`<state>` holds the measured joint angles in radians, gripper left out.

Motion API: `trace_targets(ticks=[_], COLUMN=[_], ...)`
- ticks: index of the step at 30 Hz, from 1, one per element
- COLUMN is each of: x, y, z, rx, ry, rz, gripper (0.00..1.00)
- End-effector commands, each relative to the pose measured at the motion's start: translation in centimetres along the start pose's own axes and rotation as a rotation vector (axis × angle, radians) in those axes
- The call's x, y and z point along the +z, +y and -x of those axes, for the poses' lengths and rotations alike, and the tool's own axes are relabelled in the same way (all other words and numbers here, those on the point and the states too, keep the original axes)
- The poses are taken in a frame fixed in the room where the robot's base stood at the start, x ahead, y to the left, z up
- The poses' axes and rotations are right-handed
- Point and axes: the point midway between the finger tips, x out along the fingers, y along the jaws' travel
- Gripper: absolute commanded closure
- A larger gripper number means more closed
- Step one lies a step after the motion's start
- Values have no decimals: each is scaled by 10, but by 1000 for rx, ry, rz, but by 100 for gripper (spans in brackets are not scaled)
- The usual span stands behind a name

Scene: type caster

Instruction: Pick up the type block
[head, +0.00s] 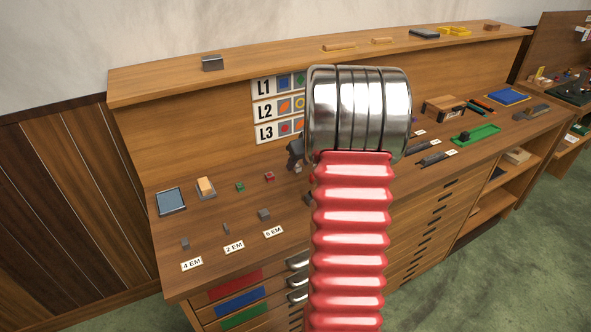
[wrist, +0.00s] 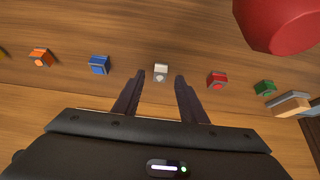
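Several small type blocks stand in a row on the wooden bench. In the wrist view, a pale grey-white block (wrist: 161,72) lies between and just beyond my fingertips. A blue block (wrist: 99,65) and an orange block (wrist: 40,57) are to its left. A red block (wrist: 217,80) and a green block (wrist: 265,88) are to its right. My gripper (wrist: 160,84) is open, with nothing held. In the head view, my arm hides most of the gripper and the white block. The red block (head: 269,176) and the green block (head: 240,186) show left of the arm.
Grey spacer blocks (head: 264,214) stand behind the EM labels (head: 234,247) at the front left. A tan-topped block (head: 206,187) and a blue-grey tray (head: 171,201) are at the left. A sign board (head: 277,108) is on the back panel. A green tray (head: 475,136) lies right of my arm.

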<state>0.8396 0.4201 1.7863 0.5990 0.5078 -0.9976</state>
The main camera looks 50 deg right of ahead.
Motion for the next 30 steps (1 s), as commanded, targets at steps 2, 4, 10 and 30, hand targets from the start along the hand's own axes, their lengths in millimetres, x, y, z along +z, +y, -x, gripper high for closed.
trace_targets(ticks=[2, 4, 10, 30], x=[0, 0, 0, 0], y=[0, 0, 0, 0], z=[-8, -11, -12, -12], rx=[0, 0, 1, 0], ry=[0, 0, 1, 1], rz=[0, 0, 0, 1], gripper=[62, 62, 62, 83])
